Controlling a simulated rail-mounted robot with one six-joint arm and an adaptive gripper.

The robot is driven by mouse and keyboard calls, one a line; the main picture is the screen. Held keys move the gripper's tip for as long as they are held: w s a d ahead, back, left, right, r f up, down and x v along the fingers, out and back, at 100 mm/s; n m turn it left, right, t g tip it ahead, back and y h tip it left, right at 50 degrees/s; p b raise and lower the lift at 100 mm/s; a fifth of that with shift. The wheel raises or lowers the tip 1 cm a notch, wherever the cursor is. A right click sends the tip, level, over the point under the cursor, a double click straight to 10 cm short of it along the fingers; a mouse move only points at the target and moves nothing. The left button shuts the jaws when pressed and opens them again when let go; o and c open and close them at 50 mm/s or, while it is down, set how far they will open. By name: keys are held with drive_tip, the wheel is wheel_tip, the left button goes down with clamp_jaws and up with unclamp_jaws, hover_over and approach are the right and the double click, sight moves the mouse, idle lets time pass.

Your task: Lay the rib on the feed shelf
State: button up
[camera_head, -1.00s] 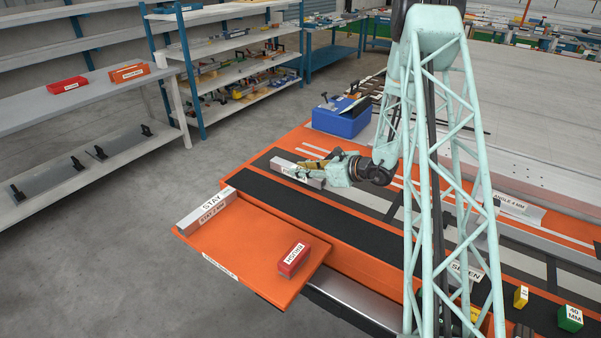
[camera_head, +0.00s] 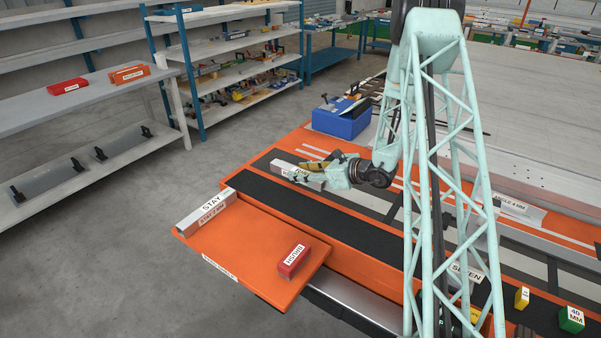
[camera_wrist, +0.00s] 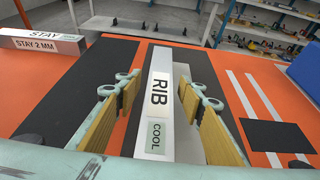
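The rib (camera_wrist: 158,80) is a pale grey bar labelled RIB and COOL, lying lengthwise ahead in the wrist view. In the head view the rib (camera_head: 285,170) lies on the orange bench, partly hidden by my gripper (camera_head: 310,172). In the wrist view the yellow-padded fingers of my gripper (camera_wrist: 158,92) stand on either side of the rib, with a visible gap at the left. The gripper looks open around it. No label reading feed shelf is legible; an orange side table (camera_head: 240,255) juts out at the front left.
A grey STAY 2 MM bar (camera_head: 207,211) and a red box (camera_head: 294,261) rest on the side table. A blue box (camera_head: 342,122) stands behind my gripper. Black strips (camera_head: 300,210) run along the bench. The side table's middle is clear.

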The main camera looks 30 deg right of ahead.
drive_tip(key=shift+r, duration=0.2)
drive_tip(key=shift+p+v, duration=1.05)
drive_tip(key=shift+v, duration=4.9)
